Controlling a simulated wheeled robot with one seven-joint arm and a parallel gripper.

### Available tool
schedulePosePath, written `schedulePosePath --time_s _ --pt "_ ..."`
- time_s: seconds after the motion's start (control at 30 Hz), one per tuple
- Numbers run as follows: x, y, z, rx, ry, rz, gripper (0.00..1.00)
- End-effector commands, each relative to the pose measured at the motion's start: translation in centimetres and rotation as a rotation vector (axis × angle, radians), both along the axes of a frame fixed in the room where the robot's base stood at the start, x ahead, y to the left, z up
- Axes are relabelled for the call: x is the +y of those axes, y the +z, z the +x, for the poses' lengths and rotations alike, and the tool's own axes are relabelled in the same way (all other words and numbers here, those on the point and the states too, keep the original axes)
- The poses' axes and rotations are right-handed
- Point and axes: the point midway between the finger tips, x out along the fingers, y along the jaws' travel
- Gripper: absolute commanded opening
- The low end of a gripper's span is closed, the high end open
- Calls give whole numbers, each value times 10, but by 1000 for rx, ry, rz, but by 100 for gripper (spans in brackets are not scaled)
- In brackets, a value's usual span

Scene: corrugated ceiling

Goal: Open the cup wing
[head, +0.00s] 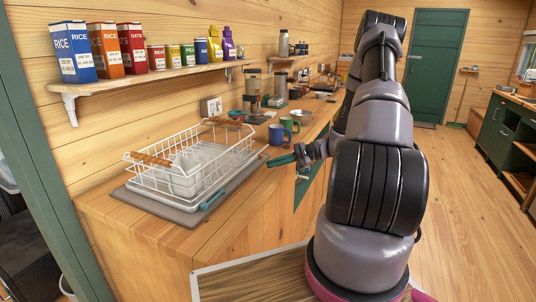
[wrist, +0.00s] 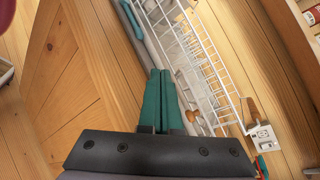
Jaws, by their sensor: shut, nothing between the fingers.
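A green cabinet front (head: 311,181) shows below the counter's edge in the head view, partly hidden by my arm. Small light fittings that may be handles show beside my arm there; I cannot tell clearly. Which panel is the cup wing is not clear. My gripper (head: 272,162) is at the counter's front edge, right of the dish rack, with its green fingers pointing left. In the wrist view my gripper (wrist: 160,73) has its fingers together with nothing between them. No handle or door is seen at the fingertips.
A white wire dish rack (head: 136,170) stands on a grey mat (head: 160,208) on the wooden counter (head: 232,214). A blue mug (head: 276,134) and green mugs stand behind my gripper. A shelf (head: 150,76) holds boxes and bottles. Open floor (head: 460,180) lies to the right.

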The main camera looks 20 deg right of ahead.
Motion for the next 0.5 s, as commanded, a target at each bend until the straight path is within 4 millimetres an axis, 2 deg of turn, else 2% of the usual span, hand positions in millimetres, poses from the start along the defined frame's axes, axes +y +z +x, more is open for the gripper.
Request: schedulePosePath --time_s 0.03,0.17,0.3,0.5 --pt "6 14 -1 -122 116 -132 0" --pt "6 36 -2 -456 432 -475 0" --pt "-6 70 16 -810 762 -813 0" --pt "-16 126 49 -1158 1094 -1134 0"
